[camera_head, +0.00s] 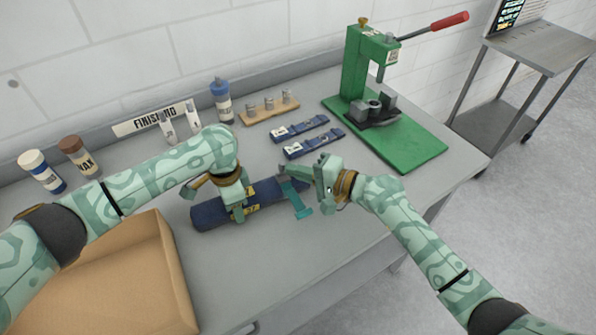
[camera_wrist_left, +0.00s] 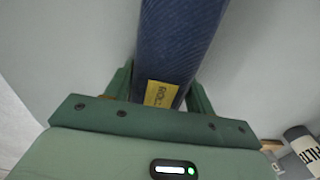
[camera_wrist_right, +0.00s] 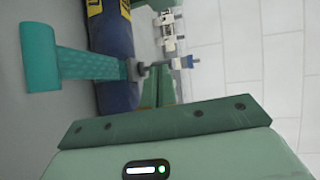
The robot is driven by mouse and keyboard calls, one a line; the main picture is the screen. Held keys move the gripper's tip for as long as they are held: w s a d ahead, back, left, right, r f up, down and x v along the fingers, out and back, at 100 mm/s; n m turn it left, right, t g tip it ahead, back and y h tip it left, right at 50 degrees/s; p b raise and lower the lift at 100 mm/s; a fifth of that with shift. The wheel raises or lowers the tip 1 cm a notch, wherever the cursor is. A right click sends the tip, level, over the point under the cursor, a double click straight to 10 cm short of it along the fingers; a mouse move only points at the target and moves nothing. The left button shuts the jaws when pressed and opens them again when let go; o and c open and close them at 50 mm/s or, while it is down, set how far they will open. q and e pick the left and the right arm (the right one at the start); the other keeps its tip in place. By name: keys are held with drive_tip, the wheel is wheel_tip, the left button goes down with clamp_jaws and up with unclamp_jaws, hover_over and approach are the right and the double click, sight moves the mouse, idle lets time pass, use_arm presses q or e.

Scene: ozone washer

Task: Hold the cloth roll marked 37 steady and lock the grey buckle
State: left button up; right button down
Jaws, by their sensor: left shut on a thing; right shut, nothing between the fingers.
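The dark blue cloth roll (camera_head: 211,214) lies on the grey table in the head view. Its yellow label (camera_wrist_left: 160,94) is partly visible in the left wrist view; I cannot read its number. My left gripper (camera_head: 238,211) is shut across the roll. A teal strap (camera_head: 298,203) crosses the roll's right end and hangs toward the front; it also shows in the right wrist view (camera_wrist_right: 88,66). The small grey buckle (camera_wrist_right: 133,69) is at the strap's end beside the roll. My right gripper (camera_head: 290,176) is shut and empty close to the buckle; whether it touches is unclear.
A green press (camera_head: 400,150) stands at the back right, and a cardboard box (camera_head: 172,270) at the front left. Bottles (camera_head: 222,103) and a wooden peg block (camera_head: 268,112) line the back.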

drive_tip(key=shift+r, duration=0.1)
drive_tip(key=shift+w+a+r+m+g+h, duration=0.15)
drive_tip(key=shift+w+r+m+g+h, duration=0.2)
drive_tip(key=shift+g+h, duration=0.25)
drive_tip(key=shift+w+a+r+m+g+h, duration=0.2)
drive_tip(key=shift+w+m+g+h, duration=0.15)
drive_tip(key=shift+m+g+h, duration=0.2)
drive_tip(key=shift+w+a+r+m+g+h, duration=0.2)
drive_tip(key=shift+w+m+g+h, duration=0.35)
drive_tip(key=shift+g+h, duration=0.25)
drive_tip(key=shift+w+a+g, duration=0.1)
drive_tip(key=shift+w+g, duration=0.15)
drive_tip(key=shift+w, duration=0.05)
drive_tip(key=shift+r, duration=0.1)
drive_tip(key=shift+r, duration=0.7)
